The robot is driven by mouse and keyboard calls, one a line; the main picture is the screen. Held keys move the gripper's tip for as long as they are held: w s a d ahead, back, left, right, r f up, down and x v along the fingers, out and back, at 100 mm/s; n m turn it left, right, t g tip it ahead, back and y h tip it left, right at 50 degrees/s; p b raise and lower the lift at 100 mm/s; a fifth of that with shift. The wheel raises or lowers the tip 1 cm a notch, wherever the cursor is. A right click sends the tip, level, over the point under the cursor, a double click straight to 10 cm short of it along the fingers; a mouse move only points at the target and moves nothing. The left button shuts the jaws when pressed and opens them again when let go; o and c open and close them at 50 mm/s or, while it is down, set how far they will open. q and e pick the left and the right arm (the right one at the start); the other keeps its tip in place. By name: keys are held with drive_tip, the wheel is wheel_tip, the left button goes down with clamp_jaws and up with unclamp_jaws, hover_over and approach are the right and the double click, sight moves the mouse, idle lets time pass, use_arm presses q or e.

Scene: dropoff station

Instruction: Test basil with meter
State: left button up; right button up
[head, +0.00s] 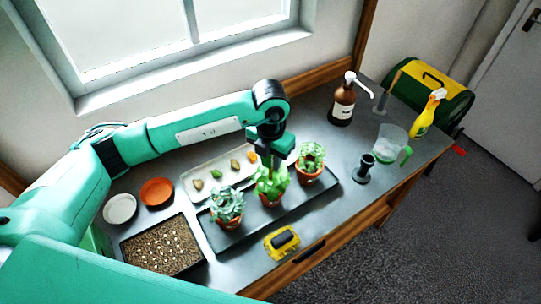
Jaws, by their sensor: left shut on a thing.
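A leafy bright green plant (271,187), which looks like the basil, stands in a terracotta pot in the middle of a dark tray (243,236). My left gripper (272,158) is directly above this plant, pointing down. It is shut on a thin dark thing whose lower end is lost among the leaves; I cannot tell whether it is the meter or touches soil. A yellow device with a dark face (282,242) lies at the bench's front edge. A grey-green succulent (227,203) and another leafy plant (312,156) stand in pots on either side. My right gripper is out of view.
A white tray (190,189) with several leaves lies behind the plants. A seed tray (161,250), white dish (120,209) and orange dish (157,192) are at left. A brown pump bottle (342,104), jug (389,143) and yellow spray bottle (427,119) stand at right.

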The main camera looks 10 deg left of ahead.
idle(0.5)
use_arm(q)
drive_tip(key=shift+b, duration=0.35)
drive_tip(key=shift+b, duration=0.35)
idle(0.3)
idle(0.3)
drive_tip(key=shift+f, duration=0.1)
drive_tip(key=shift+f+b, duration=0.45)
drive_tip(key=shift+b, duration=0.2)
